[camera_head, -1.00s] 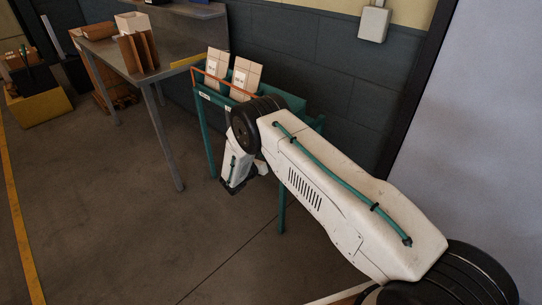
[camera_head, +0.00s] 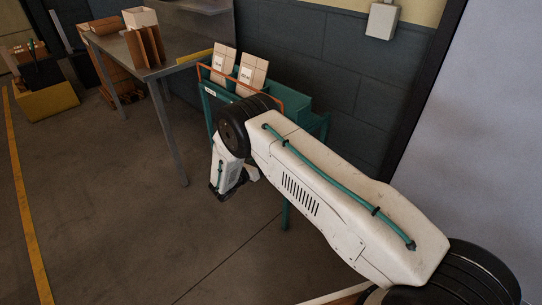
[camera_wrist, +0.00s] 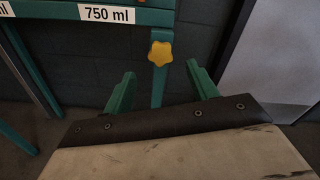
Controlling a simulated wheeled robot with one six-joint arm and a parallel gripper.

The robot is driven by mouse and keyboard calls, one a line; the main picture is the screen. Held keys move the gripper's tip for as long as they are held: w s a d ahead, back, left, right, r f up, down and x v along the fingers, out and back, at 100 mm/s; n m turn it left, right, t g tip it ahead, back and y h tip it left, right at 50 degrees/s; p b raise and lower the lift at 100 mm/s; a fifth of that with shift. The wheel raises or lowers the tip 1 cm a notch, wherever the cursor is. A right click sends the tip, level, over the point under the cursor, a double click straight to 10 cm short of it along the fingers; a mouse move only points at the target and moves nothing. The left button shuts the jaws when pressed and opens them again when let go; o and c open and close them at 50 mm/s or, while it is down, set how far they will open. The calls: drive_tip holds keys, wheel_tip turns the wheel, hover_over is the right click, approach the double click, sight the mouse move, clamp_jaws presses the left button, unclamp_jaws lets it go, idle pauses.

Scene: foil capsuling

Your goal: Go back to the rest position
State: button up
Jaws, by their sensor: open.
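My arm reaches from the lower right across the head view, with its elbow in front of a teal rack (camera_head: 209,118). My gripper (camera_head: 217,194) hangs low at the arm's end, over the floor and left of the rack's front leg. In the wrist view its two teal fingers (camera_wrist: 161,72) stand wide apart with nothing between them. The rack's front rail, with a "750 ml" label (camera_wrist: 107,14), lies beyond the fingers. A yellow star-shaped knob (camera_wrist: 160,53) sits on the rack's upright, seen between the fingertips. I cannot judge the exact distance to it.
Two cartons (camera_head: 252,73) stand in the rack behind an orange rail. A metal table (camera_head: 176,57) with a white box (camera_head: 140,18) and brown dividers (camera_head: 146,47) is at left. A yellow bin (camera_head: 48,103) is farther left. The floor at lower left is clear.

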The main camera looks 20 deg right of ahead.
drive_tip(key=shift+s+a, duration=0.3)
drive_tip(key=shift+a, duration=0.15)
drive_tip(key=s+d+m+g, duration=0.4)
drive_tip(key=s+m+g, duration=0.1)
drive_tip(key=s, duration=0.3)
drive_tip(key=s+d+r+m+g+y, duration=0.2)
drive_tip(key=s+r+m+g+y, duration=0.2)
drive_tip(key=s+r+m, duration=0.65)
drive_tip(key=s+d+r+m+g+y, duration=0.2)
drive_tip(key=s+r+m+g+y, duration=0.2)
drive_tip(key=s+r, duration=0.75)
drive_tip(key=s+d+r+m+t+y, duration=0.1)
drive_tip(key=s+r+m+t+y, duration=0.4)
drive_tip(key=s+r, duration=1.4)
drive_tip(key=shift+r+m+y, duration=0.45)
drive_tip(key=shift+m+y, duration=0.85)
drive_tip(key=shift+m, duration=0.35)
